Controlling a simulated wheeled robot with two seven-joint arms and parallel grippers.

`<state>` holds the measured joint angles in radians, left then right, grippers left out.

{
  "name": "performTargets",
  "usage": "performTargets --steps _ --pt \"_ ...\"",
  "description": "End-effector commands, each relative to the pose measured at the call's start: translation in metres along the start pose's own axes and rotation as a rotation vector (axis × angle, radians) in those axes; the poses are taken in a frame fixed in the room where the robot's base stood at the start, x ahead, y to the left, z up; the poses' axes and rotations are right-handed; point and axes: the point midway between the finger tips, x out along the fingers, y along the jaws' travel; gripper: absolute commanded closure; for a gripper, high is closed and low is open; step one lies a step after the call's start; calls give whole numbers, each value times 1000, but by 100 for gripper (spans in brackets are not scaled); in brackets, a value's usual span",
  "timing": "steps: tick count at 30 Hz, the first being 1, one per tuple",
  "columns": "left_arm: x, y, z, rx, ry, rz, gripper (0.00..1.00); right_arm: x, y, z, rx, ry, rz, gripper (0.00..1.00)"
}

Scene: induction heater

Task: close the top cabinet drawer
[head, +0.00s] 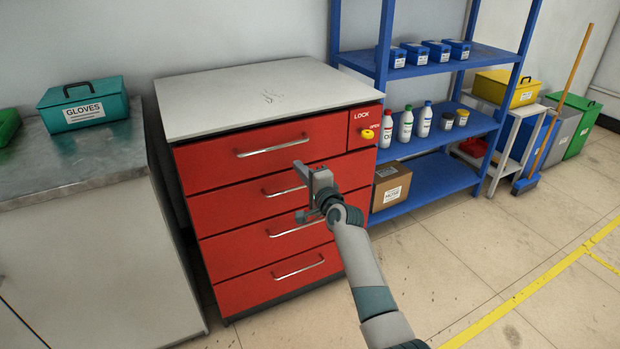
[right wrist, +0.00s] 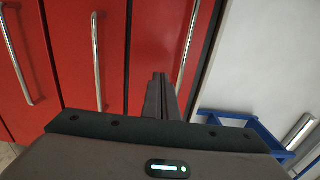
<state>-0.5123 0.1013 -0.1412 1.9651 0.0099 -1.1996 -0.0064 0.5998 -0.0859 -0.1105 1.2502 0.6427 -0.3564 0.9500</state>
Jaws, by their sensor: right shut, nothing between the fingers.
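The red cabinet (head: 262,207) has a stack of red drawers with silver bar handles under a pale top. The top drawer (head: 225,150) looks flush or nearly flush with the cabinet front; a dark gap runs under the pale top, and I cannot tell if it is fully closed. It also shows in the right wrist view (right wrist: 152,45) with its handle (right wrist: 188,42). My right gripper (head: 303,176) is shut and empty, in front of the cabinet near the top and second drawers. Its fingertips (right wrist: 160,82) overlap the top drawer front; I cannot tell if they touch. My left gripper is out of view.
A yellow lock knob (head: 367,134) sits right of the top drawer. A blue shelf (head: 432,180) with bottles and a cardboard box (head: 391,187) stands to the right. A metal bench (head: 60,165) with a teal glove box (head: 85,103) is at left.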

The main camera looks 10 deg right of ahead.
Motion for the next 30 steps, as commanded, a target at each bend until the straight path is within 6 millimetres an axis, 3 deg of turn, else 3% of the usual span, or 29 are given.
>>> performTargets --steps 6,12,30 --pt "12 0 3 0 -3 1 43 -33 0 0 0 1 0 100" --pt "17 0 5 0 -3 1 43 -51 0 0 -1 1 0 100" --pt "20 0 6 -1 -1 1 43 -59 8 0 -12 3 12 100"
